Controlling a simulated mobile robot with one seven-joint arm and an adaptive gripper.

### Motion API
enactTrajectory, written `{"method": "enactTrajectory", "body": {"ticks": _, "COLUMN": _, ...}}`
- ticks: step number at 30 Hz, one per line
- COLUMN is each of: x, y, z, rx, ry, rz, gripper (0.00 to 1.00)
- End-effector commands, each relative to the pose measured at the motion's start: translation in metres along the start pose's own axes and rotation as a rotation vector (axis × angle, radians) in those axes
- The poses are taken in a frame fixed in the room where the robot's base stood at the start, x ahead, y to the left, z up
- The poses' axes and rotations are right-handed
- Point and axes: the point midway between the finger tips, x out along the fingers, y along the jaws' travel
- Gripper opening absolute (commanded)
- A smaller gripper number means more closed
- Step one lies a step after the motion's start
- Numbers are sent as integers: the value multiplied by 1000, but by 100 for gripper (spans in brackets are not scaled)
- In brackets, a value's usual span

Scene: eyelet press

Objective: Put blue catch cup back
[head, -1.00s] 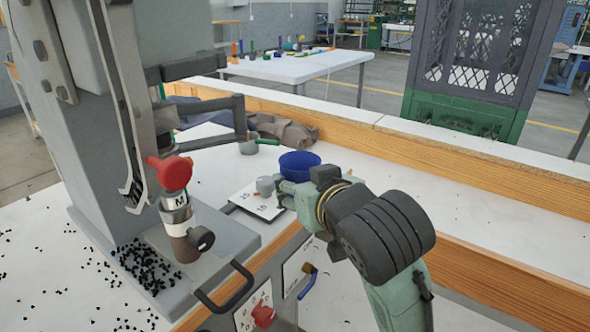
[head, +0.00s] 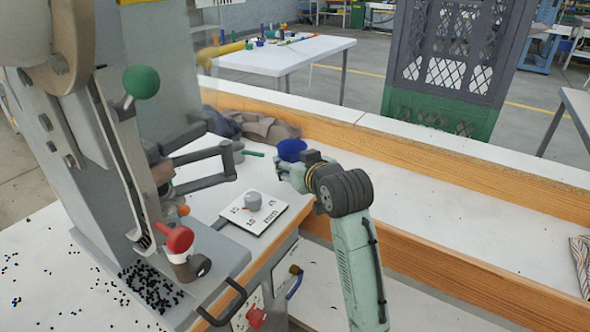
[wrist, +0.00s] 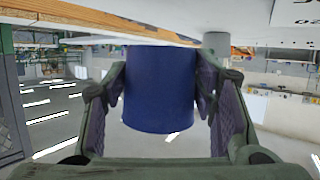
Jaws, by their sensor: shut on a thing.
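The blue catch cup (head: 291,149) is held at the back of the white bench, right of the grey cloth, in the head view. My gripper (head: 289,168) is shut on it, and its pads press the cup's two sides in the wrist view (wrist: 160,100). The bench surface shows along the top of the wrist view, close to the cup's end. I cannot tell whether the cup touches the bench. The cup's inside is hidden.
The grey press (head: 90,170) stands at the left with loose black eyelets (head: 150,288) at its base. A white dial plate (head: 262,220) lies in front of my gripper. A crumpled cloth (head: 265,127) and a wooden rail (head: 400,160) lie behind. The bench beyond the rail is mostly clear.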

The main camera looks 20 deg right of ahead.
Motion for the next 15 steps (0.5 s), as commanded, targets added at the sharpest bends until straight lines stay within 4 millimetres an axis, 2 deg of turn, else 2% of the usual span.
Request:
{"method": "enactTrajectory", "body": {"ticks": 2, "x": 4, "y": 2, "z": 1, "rx": 1, "ry": -2, "rz": 0, "gripper": 29}}
{"method": "enactTrajectory", "body": {"ticks": 9, "x": 14, "y": 1, "z": 29, "rx": 3, "ry": -3, "rz": 1, "gripper": 29}}
{"method": "enactTrajectory", "body": {"ticks": 15, "x": 16, "y": 0, "z": 33, "rx": -1, "ry": 0, "rz": 0, "gripper": 29}}
